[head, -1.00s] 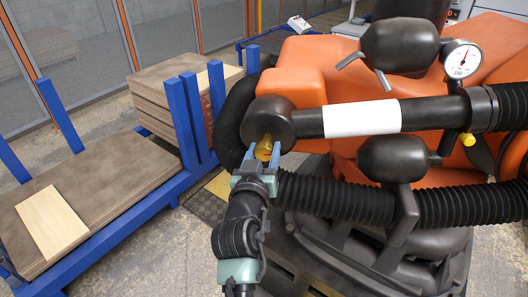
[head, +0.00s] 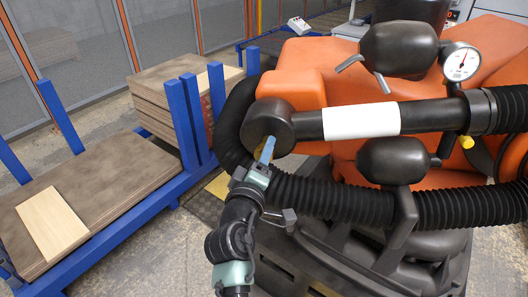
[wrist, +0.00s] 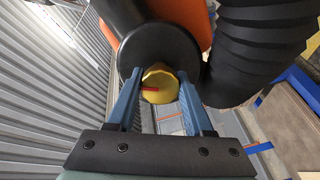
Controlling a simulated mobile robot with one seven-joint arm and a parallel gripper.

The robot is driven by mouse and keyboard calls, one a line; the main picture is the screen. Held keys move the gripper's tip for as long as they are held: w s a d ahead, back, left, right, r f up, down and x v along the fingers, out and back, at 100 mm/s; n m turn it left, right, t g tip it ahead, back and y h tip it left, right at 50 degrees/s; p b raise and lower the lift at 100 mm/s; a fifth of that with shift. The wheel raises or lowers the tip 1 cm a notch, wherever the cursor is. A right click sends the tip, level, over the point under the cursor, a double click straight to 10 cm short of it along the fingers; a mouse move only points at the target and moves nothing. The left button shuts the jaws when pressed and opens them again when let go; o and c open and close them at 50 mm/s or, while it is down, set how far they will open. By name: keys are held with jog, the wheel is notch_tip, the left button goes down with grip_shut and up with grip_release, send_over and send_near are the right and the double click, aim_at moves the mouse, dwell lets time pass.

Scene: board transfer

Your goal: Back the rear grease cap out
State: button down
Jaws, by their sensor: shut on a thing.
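The yellow grease cap (wrist: 160,88) sits on the end of the round black housing (wrist: 158,54), between my two blue fingers in the wrist view. A short red mark shows on the left part of its face. My gripper (wrist: 160,80) is shut on the cap, one finger on each side. In the head view my gripper (head: 267,148) reaches up to the black housing (head: 268,124), with its fingers seen nearly edge-on, one behind the other. They hide the cap there. I cannot tell how far the cap stands out of the housing.
A ribbed black hose (head: 330,200) runs close to the right of my gripper. A blue rack (head: 125,218) with brown boards (head: 105,185) stands at left. Orange machine body (head: 300,70) lies behind.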

jog(key=n, duration=0.5)
jog(key=shift+p, duration=0.4)
dwell(0.3)
jog(key=shift+c, duration=1.5)
grip_release()
jog(key=b+v, duration=0.1)
jog(key=v, duration=1.2)
jog(key=shift+f+b, duration=0.2)
jog(key=shift+b, duration=0.2)
